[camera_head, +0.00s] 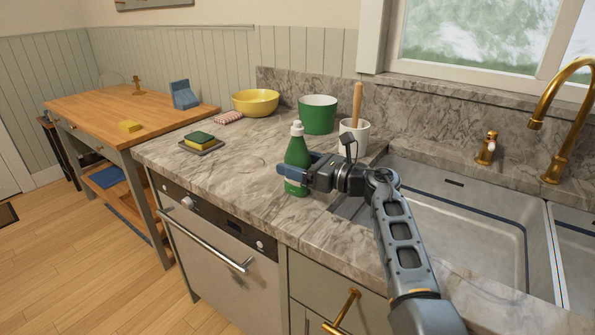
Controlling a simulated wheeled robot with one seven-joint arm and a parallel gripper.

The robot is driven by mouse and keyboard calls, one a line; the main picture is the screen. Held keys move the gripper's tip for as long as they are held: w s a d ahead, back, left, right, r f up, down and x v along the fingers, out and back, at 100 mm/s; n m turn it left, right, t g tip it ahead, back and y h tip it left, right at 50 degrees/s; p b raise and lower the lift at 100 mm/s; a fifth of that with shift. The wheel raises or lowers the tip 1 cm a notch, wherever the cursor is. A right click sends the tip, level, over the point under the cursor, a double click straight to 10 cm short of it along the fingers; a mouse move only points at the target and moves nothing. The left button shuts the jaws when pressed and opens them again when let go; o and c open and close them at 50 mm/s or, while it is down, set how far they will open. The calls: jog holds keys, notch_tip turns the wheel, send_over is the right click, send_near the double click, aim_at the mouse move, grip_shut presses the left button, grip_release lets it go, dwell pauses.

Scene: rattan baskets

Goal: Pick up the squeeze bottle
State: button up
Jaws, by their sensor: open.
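The green squeeze bottle (297,151) with a white cap stands upright on the stone counter near its front edge, left of the sink. My gripper (290,172) is at the bottle's lower half, reaching in from the right. Its fingers are open and one finger shows across the front of the bottle. The other finger is hidden, and I cannot tell whether either finger touches the bottle.
A white cup (354,136) with a wooden handle and a green pot (317,115) stand behind. A yellow bowl (256,102) and a sponge on a dish (199,141) are to the left. The sink (455,225) and brass faucet (546,105) lie right.

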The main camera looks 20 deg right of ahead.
jog(key=shift+r, duration=0.1)
jog(key=c, duration=1.3)
